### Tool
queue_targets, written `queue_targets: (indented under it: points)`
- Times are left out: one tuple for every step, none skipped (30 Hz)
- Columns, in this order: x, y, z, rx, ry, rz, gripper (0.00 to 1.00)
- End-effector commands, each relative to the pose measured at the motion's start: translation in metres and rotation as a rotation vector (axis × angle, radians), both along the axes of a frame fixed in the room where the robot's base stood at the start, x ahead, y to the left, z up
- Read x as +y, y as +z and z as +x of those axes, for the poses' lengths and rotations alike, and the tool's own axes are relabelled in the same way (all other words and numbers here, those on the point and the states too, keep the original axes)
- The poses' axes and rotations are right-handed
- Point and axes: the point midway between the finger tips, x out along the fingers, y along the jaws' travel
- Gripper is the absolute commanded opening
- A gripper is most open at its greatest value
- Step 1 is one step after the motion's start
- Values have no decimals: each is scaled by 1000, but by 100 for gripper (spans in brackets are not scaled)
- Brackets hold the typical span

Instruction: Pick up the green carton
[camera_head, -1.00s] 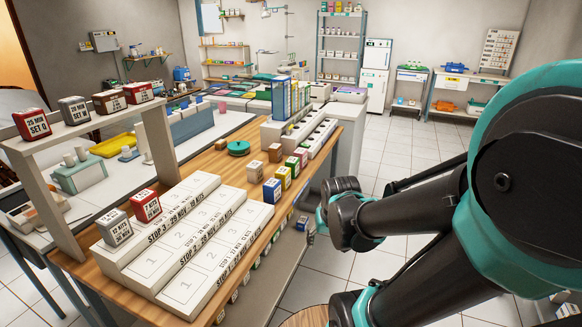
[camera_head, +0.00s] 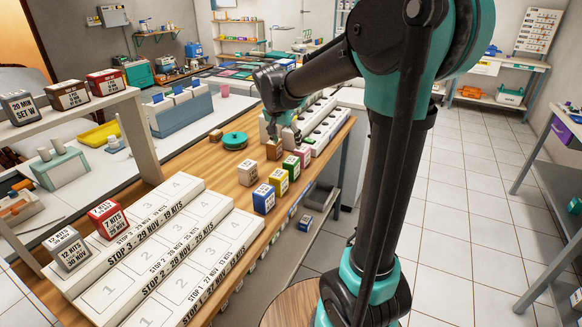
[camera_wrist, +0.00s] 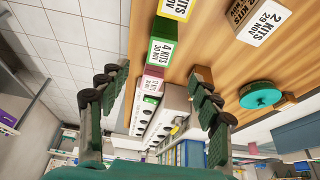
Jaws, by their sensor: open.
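The green carton (camera_head: 291,166) stands upright on the wooden bench, in a row between a yellow carton (camera_head: 278,181) and a pinkish-red carton (camera_head: 303,156). In the wrist view the green carton (camera_wrist: 162,50) lies ahead of my open fingers, its labelled top facing the camera. My gripper (camera_head: 285,135) hangs over the bench beyond the row, near a brown carton (camera_head: 274,149). In the wrist view my gripper (camera_wrist: 160,74) is open and empty. Its right fingertip overlaps the brown carton in the picture.
A blue carton (camera_head: 264,198) stands at the row's near end, and another brown carton (camera_head: 248,173) to its left. A teal disc (camera_head: 235,140) lies further left. White stepped racks (camera_head: 170,245) fill the near bench. The bench's right edge is close to the row.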

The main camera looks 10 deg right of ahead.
Motion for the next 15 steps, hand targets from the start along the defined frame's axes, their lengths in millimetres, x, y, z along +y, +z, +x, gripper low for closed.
queue_targets:
  points:
    - [-3, -9, 3, 0, -1, 0, 64]
    - [-4, -15, 6, 0, -1, 0, 64]
    - [-6, -22, 8, 0, 0, 0, 64]
    - [-7, -28, 10, 0, 0, 0, 64]
    - [-8, -34, 12, 0, 0, 0, 64]
    - [-10, -41, 14, 0, 0, 0, 64]
    - [-11, -46, 16, 0, -1, 0, 64]
    - [-13, -52, 18, 0, -1, 0, 64]
    - [-14, -59, 21, 1, 0, -1, 64]
    - [-16, -65, 23, 1, 0, -1, 64]
    - [-17, -70, 24, 1, 1, -1, 64]
    - [-18, -76, 26, 1, 1, -1, 64]
    - [-19, -80, 28, 0, 1, 0, 64]
    - [-20, -84, 29, 0, 1, 0, 64]
    - [-21, -88, 30, 0, 1, 0, 64]
